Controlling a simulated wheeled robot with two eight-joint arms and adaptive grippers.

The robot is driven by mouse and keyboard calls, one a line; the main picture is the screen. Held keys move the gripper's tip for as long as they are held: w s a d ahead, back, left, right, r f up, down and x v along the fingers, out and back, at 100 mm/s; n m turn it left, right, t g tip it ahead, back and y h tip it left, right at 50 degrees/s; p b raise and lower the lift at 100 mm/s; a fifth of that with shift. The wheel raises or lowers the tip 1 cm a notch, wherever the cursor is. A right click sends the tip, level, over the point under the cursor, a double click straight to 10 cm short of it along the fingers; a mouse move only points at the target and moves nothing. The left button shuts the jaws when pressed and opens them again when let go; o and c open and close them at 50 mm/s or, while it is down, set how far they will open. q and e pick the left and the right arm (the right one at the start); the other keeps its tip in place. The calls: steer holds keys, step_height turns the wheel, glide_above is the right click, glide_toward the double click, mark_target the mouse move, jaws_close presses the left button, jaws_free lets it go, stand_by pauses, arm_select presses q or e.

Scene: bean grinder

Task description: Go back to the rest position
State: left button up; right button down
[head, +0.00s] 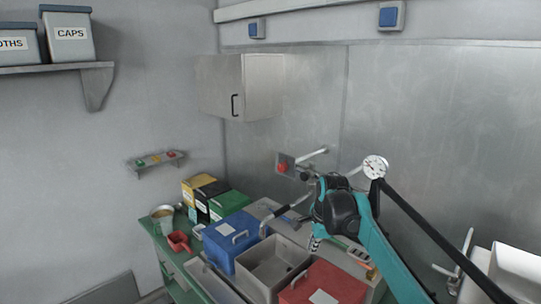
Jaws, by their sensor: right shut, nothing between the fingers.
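My right arm comes in from the lower right, over the counter. My right gripper (315,244) hangs below its black wrist, above the area behind the open grey bin (274,266). It is small and partly hidden by the arm, and it is shut with nothing between its fingers. My left gripper is not in view.
A blue lidded box (232,246), a red lidded box (323,286) and a green box (228,204) crowd the counter. A red scoop (178,241) and a bowl (162,213) are at left. A wall cabinet (240,86) hangs above. A dial gauge (375,167) shows near my arm.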

steer(key=s+d+f+n+t+b, duration=0.1)
steer(key=s+d+f+n+b, duration=0.25)
steer(key=s, duration=0.55)
steer(key=s+f+n+t+b, duration=0.15)
steer(key=s+f+n, duration=0.35)
steer(key=s, duration=0.5)
steer(key=s+d+f+n+t+h+b, duration=0.1)
steer(key=s+f+n+b, duration=0.3)
steer(key=s+f+n, duration=0.4)
steer(key=s+f, duration=0.4)
steer(key=shift+s+d+f+b, duration=0.2)
steer(key=shift+s+d+b, duration=0.1)
steer(key=shift+s+b, duration=0.1)
steer(key=shift+n, duration=0.25)
